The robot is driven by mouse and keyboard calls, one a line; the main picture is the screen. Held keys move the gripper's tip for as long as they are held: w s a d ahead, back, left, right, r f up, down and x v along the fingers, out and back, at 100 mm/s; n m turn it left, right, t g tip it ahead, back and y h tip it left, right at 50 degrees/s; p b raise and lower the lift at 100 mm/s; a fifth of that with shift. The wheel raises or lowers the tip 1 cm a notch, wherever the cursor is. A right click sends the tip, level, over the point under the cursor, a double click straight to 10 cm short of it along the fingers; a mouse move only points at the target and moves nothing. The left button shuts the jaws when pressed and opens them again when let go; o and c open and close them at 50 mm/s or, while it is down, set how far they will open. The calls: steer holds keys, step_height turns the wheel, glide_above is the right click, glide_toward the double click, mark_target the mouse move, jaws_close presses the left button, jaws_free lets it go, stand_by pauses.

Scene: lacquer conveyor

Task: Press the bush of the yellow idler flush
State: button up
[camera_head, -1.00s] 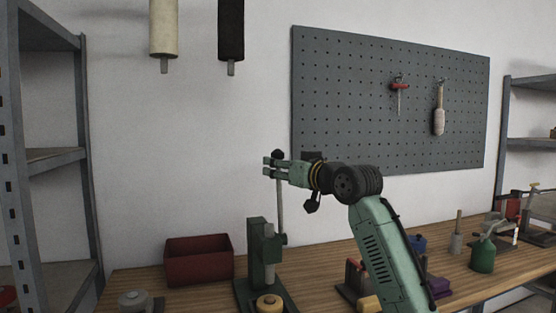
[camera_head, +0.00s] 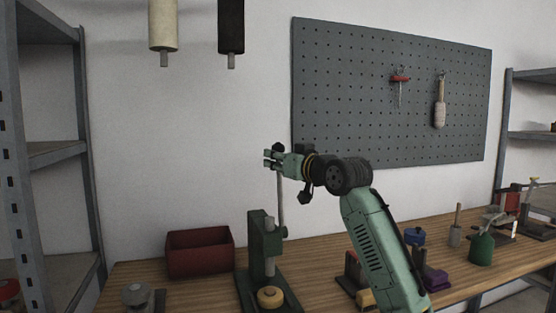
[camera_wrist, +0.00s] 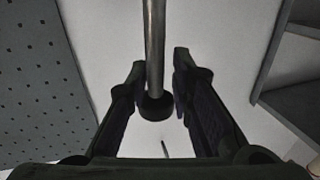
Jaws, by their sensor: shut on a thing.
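The yellow idler (camera_head: 270,297) sits on the base of a dark green arbor press (camera_head: 257,240), under its grey ram (camera_head: 269,265). The press lever (camera_head: 281,205) stands nearly upright, with a dark knob (camera_head: 278,147) at its top. My gripper (camera_head: 272,160) is shut on the lever just below the knob. In the wrist view the metal lever (camera_wrist: 154,45) runs between my gripper's fingers (camera_wrist: 158,82), with a dark round end (camera_wrist: 155,106). The bush cannot be made out at this size.
A red bin (camera_head: 199,257) stands left of the press, and a grey round part (camera_head: 136,294) lies at the front left. A purple part (camera_head: 436,280), a green can (camera_head: 481,250) and other fixtures stand to the right. Two rollers hang above; a pegboard (camera_head: 350,90) is behind.

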steer(key=shift+w+d, duration=0.1)
steer(key=shift+d, duration=0.05)
jaws_close()
steer(key=shift+d, duration=0.15)
